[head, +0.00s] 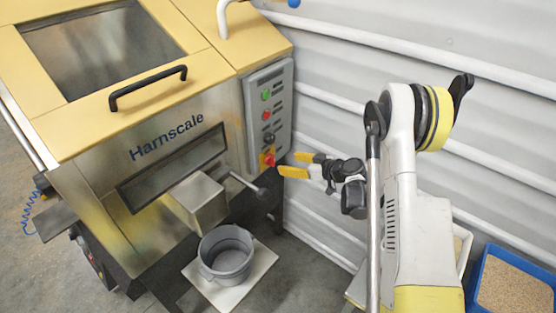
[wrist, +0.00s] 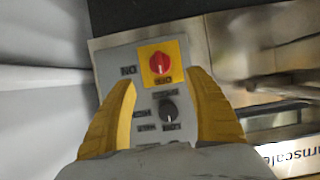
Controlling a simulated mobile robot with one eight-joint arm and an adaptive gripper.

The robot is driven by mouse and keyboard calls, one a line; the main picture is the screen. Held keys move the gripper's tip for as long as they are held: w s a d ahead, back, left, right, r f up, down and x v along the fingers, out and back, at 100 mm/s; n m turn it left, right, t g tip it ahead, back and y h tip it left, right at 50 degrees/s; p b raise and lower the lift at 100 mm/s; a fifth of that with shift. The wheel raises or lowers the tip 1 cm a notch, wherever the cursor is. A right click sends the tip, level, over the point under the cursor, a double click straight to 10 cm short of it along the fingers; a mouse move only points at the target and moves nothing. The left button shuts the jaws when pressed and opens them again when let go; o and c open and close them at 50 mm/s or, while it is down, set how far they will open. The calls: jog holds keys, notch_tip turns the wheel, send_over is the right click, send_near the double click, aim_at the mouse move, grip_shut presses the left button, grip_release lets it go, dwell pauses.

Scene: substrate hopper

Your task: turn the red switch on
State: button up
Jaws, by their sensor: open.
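The red switch (wrist: 160,63) is a rotary knob on a yellow square plate at the end of the grey control panel (wrist: 117,58). In the wrist view, upside-down lettering reads ON to its left and OFF just below it. I cannot tell surely which mark the knob points to. In the head view, the switch (head: 268,160) sits low on the panel. My gripper (wrist: 160,80) is open and empty, its yellow fingers spread to either side just short of the switch. In the head view, my gripper (head: 290,164) is just right of the panel, apart from the switch.
A black knob (wrist: 168,108) sits beside the red switch, between my fingers in the wrist view. Green and red buttons (head: 266,96) are higher on the panel. A lever (head: 248,184) sticks out below left. A corrugated wall (head: 340,60) stands close behind.

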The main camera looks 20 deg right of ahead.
aim_at(274, 161)
jog(key=b+x, duration=0.2)
jog(key=x, duration=0.7)
jog(key=shift+w+a+f+b, duration=0.1)
jog(key=shift+b, duration=0.3)
jog(key=c, duration=1.2)
